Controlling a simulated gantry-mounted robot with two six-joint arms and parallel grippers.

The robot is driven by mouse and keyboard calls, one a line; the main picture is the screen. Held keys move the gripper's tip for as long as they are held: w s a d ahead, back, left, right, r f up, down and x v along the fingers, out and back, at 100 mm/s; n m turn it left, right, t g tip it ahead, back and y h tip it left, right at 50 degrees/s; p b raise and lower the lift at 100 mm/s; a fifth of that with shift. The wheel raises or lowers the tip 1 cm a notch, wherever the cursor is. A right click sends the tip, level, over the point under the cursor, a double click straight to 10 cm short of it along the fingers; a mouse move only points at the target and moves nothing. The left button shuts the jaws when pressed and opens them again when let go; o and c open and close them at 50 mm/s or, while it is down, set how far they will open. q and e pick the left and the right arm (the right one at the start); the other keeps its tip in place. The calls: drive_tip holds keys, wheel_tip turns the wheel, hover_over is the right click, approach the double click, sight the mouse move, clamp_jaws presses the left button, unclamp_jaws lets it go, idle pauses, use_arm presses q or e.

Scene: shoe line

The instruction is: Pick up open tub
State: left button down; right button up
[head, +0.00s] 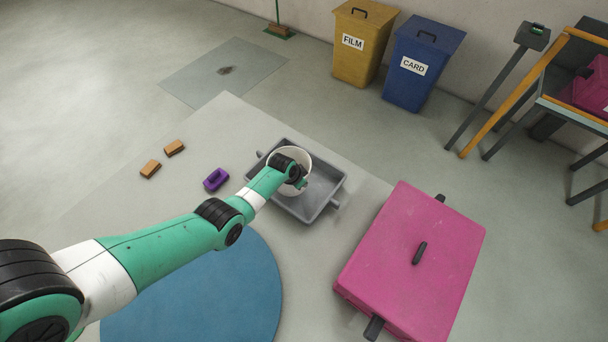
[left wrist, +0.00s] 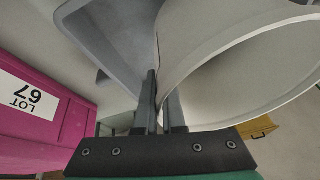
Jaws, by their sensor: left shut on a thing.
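The open tub (head: 293,151) is white and round, and it sits in or just above the grey tray (head: 325,205); I cannot tell which. My left gripper (head: 301,183) is over the tub and hides part of its inside. In the left wrist view the white tub (left wrist: 245,65) fills the upper right. The two fingers of the left gripper (left wrist: 162,103) are shut on its wall, one on each side. The grey tray (left wrist: 115,35) shows behind, at the upper left. My right gripper is in neither view.
A pink lidded case (head: 440,275) stands right of the tray. A purple item (head: 216,179) and two orange-brown blocks (head: 174,148) lie to the left. A blue round mat (head: 215,295) is in front. FILM (head: 360,65) and CARD (head: 415,85) bins stand behind.

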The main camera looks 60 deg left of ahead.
use_arm(q)
drive_tip(key=s+d+r+p, duration=0.7)
drive_tip(key=s+d+p, duration=0.1)
drive_tip(key=p, duration=0.2)
drive_tip(key=shift+r+p, duration=0.15)
drive_tip(key=shift+p, duration=0.15)
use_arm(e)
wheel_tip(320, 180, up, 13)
